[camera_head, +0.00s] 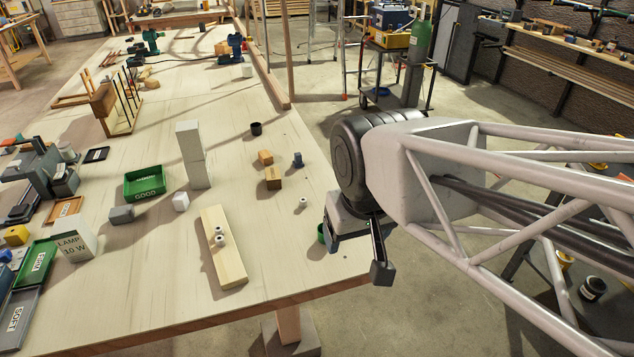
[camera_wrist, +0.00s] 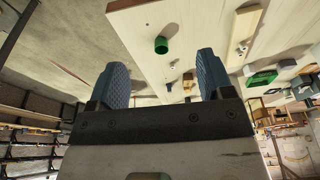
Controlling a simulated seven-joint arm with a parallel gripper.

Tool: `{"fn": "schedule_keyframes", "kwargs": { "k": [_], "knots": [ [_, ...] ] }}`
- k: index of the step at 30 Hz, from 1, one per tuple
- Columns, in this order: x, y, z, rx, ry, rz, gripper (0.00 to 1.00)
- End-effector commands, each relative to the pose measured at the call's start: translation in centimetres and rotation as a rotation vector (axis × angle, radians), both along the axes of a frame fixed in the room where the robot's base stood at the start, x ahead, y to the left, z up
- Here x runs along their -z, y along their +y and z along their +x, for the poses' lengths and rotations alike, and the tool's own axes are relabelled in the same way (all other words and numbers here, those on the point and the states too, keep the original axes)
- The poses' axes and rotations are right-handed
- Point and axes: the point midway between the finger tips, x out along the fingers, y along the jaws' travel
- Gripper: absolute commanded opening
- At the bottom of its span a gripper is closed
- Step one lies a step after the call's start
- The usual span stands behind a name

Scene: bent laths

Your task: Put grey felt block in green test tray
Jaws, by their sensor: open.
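A grey block (camera_head: 121,214), which looks like the felt block, lies on the workbench just in front of a green tray (camera_head: 147,182) marked GOOD. A second green tray (camera_head: 37,262) lies at the bench's left edge; its label is too small for me to read surely. I cannot tell which one is the test tray. A green tray also shows at the right of the wrist view (camera_wrist: 261,78). My gripper (camera_head: 352,245) is open and empty by the bench's right edge, far right of the grey block. Its two blue fingers (camera_wrist: 162,65) stand apart in the wrist view.
A tall pale block stack (camera_head: 192,155) and a white cube (camera_head: 181,201) stand right of the GOOD tray. A wooden board (camera_head: 224,248) with small rings lies between my gripper and the grey block. A LAMP box (camera_head: 76,241) stands at left. A green cup (camera_wrist: 161,45) is near my gripper.

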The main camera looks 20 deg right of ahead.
Motion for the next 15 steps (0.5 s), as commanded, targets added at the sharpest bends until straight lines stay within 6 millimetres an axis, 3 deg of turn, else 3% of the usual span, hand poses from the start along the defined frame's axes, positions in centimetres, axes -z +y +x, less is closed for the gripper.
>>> {"fn": "schedule_keyframes", "kwargs": {
  "k": [4, 15],
  "knots": [
    [-0.01, 0.02, 0.03, 0.001, 0.000, 0.001, 0.79],
    [-0.15, 0.13, 0.38, -0.007, 0.002, 0.000, 0.79]
  ]
}}
